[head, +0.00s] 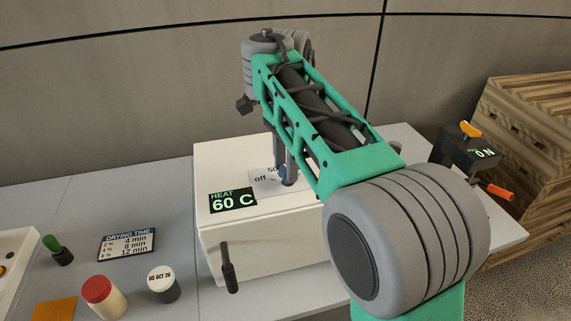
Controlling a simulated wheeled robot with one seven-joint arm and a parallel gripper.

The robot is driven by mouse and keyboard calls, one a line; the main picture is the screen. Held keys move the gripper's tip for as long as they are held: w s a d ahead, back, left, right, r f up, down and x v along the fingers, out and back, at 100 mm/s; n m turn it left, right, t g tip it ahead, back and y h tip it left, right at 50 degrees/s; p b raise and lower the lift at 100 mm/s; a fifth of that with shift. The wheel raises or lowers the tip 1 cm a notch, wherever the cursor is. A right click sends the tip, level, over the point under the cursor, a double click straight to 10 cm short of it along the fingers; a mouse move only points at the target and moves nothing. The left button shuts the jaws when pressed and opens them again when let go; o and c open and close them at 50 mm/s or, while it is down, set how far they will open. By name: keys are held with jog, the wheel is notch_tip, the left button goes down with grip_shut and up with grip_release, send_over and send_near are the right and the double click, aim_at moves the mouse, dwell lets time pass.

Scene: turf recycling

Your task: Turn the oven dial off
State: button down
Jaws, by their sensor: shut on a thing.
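The white oven (262,248) stands on the grey table with a dark handle (228,268) on its front. A black display on its top reads "HEAT 60 C" (233,201). Beside it, a white dial plate (262,184) shows "off" and part of "50"; the rest is covered by my arm. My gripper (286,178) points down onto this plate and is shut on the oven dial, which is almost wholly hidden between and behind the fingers. I cannot tell where the dial's pointer stands.
A "DRYING TIME" card (127,244), a red-lidded jar (102,296), a dated jar (162,284) and a green-topped tool (54,248) stand left of the oven. A dark device with a display (474,154) and wooden pallets (530,120) are at right.

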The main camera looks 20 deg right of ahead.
jog(key=n, duration=0.4)
jog(key=shift+s+n, duration=0.1)
jog(key=shift+n, duration=0.2)
jog(key=n, duration=0.4)
jog(key=shift+d, duration=0.1)
jog(key=shift+n, duration=0.3)
jog(key=c, duration=0.9)
grip_release()
notch_tip(320, 180, up, 8)
jog(key=p, duration=0.7)
jog(key=shift+f, duration=0.1)
